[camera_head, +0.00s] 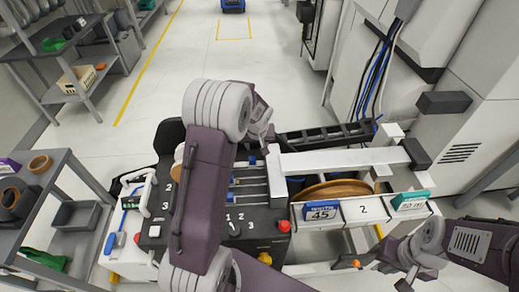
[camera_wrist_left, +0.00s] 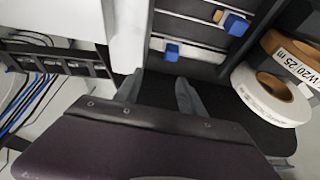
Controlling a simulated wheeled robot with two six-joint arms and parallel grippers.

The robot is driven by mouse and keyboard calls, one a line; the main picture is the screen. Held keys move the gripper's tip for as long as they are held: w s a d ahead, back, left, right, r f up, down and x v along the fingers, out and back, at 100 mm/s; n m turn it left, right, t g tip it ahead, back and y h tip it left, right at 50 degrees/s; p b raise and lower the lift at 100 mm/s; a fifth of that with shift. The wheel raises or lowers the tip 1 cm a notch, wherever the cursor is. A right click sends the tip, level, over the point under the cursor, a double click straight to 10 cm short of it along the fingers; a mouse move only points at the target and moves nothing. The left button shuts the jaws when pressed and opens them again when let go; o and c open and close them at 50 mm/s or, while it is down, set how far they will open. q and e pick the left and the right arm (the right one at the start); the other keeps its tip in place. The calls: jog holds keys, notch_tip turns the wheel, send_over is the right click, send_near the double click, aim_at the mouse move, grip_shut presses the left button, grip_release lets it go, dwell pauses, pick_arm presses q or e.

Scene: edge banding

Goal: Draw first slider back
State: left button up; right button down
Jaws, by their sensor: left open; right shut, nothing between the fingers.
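The sliders are blue knobs on metal rails in the dark machine panel. In the left wrist view one slider (camera_wrist_left: 171,52) sits on the nearer rail, just ahead of my left gripper (camera_wrist_left: 158,92). A second slider (camera_wrist_left: 236,24) sits on the farther rail, up and to the right. My left gripper's fingers are apart, with nothing seen between them, and do not appear to touch either knob. In the head view a blue knob (camera_head: 252,160) shows beside my left arm, which hides part of the panel. My right gripper (camera_head: 406,284) is shut at the bottom right, away from the sliders.
A white beam (camera_head: 340,160) and a brown roll (camera_head: 335,190) lie right of the panel. A red button (camera_head: 284,226) is at the panel's front. A shelf (camera_head: 40,200) stands left.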

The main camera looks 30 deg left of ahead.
aim_at(252, 158)
pick_arm(q)
jog(key=f, duration=0.2)
jog(key=a+f, duration=0.1)
jog(key=f, duration=0.4)
jog(key=shift+s+a, duration=0.2)
jog(key=shift+a, duration=0.2)
jog(key=shift+w+a+f, duration=0.1)
jog(key=shift+f, duration=0.45)
pick_arm(e)
jog(key=s, duration=0.2)
jog(key=shift+s+d+r, duration=0.25)
jog(key=shift+s+d, duration=0.05)
pick_arm(q)
jog(key=shift+w+f, duration=0.1)
pick_arm(e)
jog(key=shift+w, duration=0.1)
pick_arm(q)
grip_shut()
